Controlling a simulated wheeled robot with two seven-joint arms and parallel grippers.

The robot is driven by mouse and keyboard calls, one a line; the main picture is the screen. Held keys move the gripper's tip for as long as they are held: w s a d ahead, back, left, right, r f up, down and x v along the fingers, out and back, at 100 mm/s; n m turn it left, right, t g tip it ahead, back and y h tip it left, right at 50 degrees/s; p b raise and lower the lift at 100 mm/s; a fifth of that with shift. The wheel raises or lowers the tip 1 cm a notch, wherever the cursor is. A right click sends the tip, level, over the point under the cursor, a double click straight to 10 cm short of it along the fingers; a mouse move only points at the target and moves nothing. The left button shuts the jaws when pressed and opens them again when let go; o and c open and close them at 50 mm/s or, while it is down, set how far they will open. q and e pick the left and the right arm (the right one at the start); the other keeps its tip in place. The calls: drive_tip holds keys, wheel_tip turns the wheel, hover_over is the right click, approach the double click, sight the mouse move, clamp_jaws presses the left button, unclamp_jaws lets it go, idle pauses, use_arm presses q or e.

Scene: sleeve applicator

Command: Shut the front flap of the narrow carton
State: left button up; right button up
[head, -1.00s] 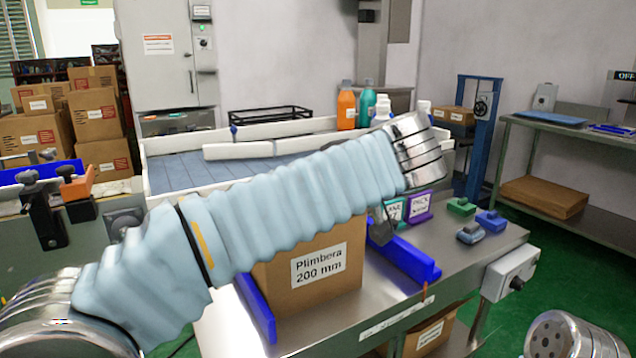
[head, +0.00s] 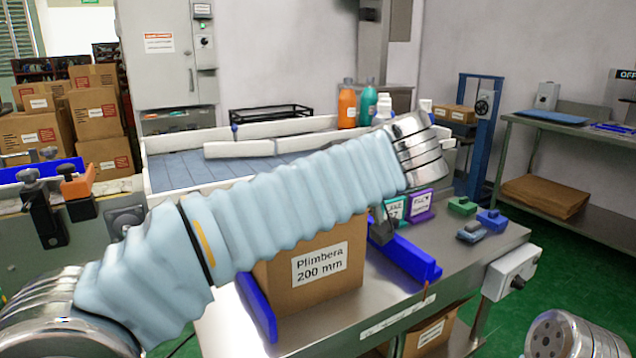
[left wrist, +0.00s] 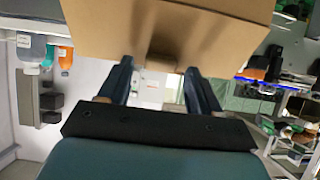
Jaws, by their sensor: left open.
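A brown carton labelled "Plimbera 200 mm" (head: 318,270) stands upright on the steel bench between two blue rails. My left arm's pale blue sleeve crosses in front of its upper part, so its top and flaps are hidden in the head view. In the left wrist view, brown carton board (left wrist: 225,30) fills the top of the picture, with a small darker brown piece (left wrist: 165,62) near the fingertips. I cannot tell which flap this is. My left gripper (left wrist: 160,72) is open, its two dark fingers apart close to the board; contact is unclear.
Blue rails flank the carton on the left (head: 257,305) and right (head: 408,258). Teal and purple boxes (head: 421,204) and small green and blue blocks (head: 490,221) sit to the right. A control box (head: 510,275) hangs on the bench's right end. Bottles (head: 347,104) stand behind.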

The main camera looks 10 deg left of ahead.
use_arm(q)
drive_tip(key=p+v, duration=0.1)
drive_tip(key=v, duration=1.3)
use_arm(e)
drive_tip(key=shift+a+r, duration=0.15)
drive_tip(key=shift+r, duration=0.4)
use_arm(q)
drive_tip(key=shift+f, duration=0.1)
